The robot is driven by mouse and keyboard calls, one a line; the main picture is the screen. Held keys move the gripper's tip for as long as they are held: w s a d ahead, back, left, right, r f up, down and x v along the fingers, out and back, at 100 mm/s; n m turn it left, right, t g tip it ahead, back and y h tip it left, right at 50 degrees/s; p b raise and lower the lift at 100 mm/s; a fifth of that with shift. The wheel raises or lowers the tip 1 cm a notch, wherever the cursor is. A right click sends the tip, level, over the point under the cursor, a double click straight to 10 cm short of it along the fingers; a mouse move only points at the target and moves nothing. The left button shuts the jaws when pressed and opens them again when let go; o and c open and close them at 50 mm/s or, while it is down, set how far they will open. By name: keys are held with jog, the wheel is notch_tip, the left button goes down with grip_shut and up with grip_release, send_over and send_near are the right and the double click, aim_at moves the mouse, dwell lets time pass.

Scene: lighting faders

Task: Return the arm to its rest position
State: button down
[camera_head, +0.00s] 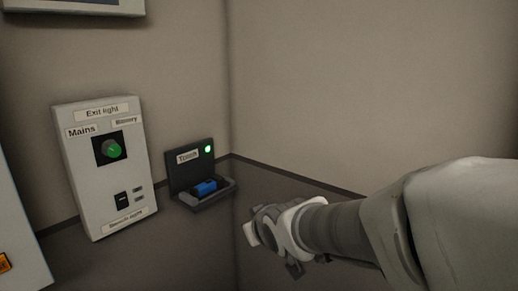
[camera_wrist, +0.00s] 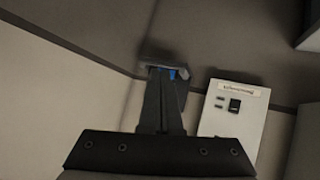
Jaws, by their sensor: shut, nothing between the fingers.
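My gripper (camera_head: 271,262) is at the end of my arm, which reaches in from the right in the head view. Its fingers are hard to make out there. In the wrist view my gripper (camera_wrist: 166,72) shows its dark fingers together, with nothing between them. Behind the fingertips in that view is the small dark cradle (camera_wrist: 152,50) with a bit of blue. In the head view the gripper is apart from the cradle, to its right and nearer the camera.
The dark cradle (camera_head: 174,178) holds a blue block (camera_head: 205,188) and shows a lit green light (camera_head: 208,149). The wall at the right is bare.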

jog(key=s+d+r+m+g+h+p, duration=0.1)
jog(key=s+d+r+m+g+p, duration=0.1)
jog(key=s+d, duration=0.5)
jog(key=s+d+r+m+g+h+p, duration=0.2)
jog(key=s+d, duration=0.6)
jog(key=s, duration=0.6)
jog(key=shift+s+r+m+g, duration=0.2)
jog(key=shift+r+m+g, duration=0.3)
jog(key=shift+m, duration=0.6)
jog(key=shift+d, duration=0.1)
